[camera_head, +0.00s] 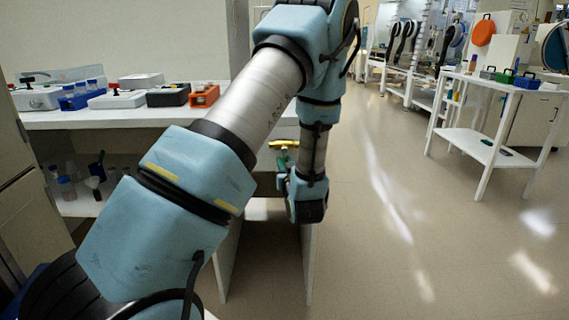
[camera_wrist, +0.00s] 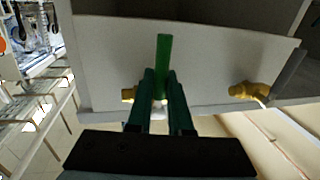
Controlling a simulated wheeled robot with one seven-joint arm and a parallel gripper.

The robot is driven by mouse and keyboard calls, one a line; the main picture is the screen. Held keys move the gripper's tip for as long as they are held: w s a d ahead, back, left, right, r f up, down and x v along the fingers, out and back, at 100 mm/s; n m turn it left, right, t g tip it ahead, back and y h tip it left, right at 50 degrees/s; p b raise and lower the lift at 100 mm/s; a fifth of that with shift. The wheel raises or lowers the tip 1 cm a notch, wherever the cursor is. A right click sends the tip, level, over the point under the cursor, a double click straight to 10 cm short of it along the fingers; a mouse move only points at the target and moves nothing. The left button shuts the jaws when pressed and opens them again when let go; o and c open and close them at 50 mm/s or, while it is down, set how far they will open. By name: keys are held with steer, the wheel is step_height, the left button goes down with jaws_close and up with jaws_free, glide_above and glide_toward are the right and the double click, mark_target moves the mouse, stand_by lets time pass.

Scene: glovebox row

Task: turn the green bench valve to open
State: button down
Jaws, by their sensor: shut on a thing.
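The green bench valve's handle (camera_wrist: 164,52) is a bright green bar on the white bench panel in the wrist view. It stands upright in that picture, and its near part lies between my fingertips. My gripper (camera_wrist: 161,78) is shut on this handle, with one dark green finger on each side. A brass fitting (camera_wrist: 128,95) shows left of the fingers. The fingers hide much of the valve body. In the head view, my gripper (camera_head: 284,162) is at the bench front, largely behind my arm, beside a yellow brass piece (camera_head: 284,143).
A second brass fitting (camera_wrist: 248,91) sits on the panel to the right in the wrist view. The bench top (camera_head: 75,118) holds several boxes and a blue rack (camera_head: 82,97). A white cart (camera_head: 495,90) stands at the right; the floor (camera_head: 390,220) between is clear.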

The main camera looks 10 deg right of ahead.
steer(key=shift+d, duration=0.1)
steer(key=shift+s+d+r+n+g+h+b, duration=0.15)
steer(key=shift+d+n+b, duration=0.15)
steer(key=shift+n+b, duration=0.5)
steer(key=shift+d+n+g+h+b, duration=0.1)
steer(key=shift+d+n+g+b, duration=0.15)
steer(key=shift+n+b, duration=0.6)
steer(key=shift+s+d+r+n+g+h+b, duration=0.1)
steer(key=shift+d+n+b, duration=0.3)
steer(key=shift+n, duration=0.65)
steer(key=c, duration=0.8)
jaws_free()
steer(key=shift+c, duration=0.2)
steer(key=s+r, duration=0.1)
steer(key=s, duration=0.9)
steer(key=shift+s+a+b, duration=0.15)
steer(key=shift+s+b, duration=0.15)
steer(key=shift+s, duration=0.05)
